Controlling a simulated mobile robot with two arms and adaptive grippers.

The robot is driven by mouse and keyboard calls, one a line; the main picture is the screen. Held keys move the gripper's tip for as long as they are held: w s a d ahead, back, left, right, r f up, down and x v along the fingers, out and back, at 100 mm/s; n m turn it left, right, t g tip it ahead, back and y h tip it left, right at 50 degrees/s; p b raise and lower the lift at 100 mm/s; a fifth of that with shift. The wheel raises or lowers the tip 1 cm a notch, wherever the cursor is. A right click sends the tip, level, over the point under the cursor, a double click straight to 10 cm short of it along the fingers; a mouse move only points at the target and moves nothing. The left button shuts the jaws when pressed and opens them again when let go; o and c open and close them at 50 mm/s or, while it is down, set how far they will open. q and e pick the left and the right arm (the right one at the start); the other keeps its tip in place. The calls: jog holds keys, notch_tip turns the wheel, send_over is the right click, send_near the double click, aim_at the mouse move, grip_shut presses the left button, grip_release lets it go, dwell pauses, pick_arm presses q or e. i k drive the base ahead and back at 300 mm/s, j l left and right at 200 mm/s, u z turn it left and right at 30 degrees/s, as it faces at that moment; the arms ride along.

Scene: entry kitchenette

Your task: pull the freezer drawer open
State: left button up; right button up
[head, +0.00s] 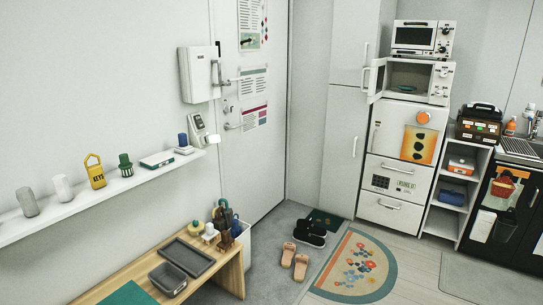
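A white fridge stands against the far wall in the head view, right of the tall cabinet. Its upper door (388,135) carries an orange picture and a round orange magnet. Below it is a drawer front (382,170) with a dark panel, a label and a bar handle (398,170). The lowest drawer front (393,217) has its own bar handle (389,205). Both drawer fronts look closed; I cannot tell from here which is the freezer drawer. Neither of my grippers is in view.
A half-round rug (340,270), sandals (295,260) and black shoes (311,232) lie on the floor. A bench (232,270) stands left, a shelf unit (440,222) right. Floor before the fridge is clear.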

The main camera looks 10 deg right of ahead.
aim_at(405, 216)
jog(key=i+l, duration=0.75)
jog(key=l, duration=0.2)
jog(key=i+l+u, duration=0.1)
jog(key=i+l, duration=0.65)
jog(key=l, duration=0.25)
jog(key=i+l, duration=0.4)
jog(key=l+u, duration=0.05)
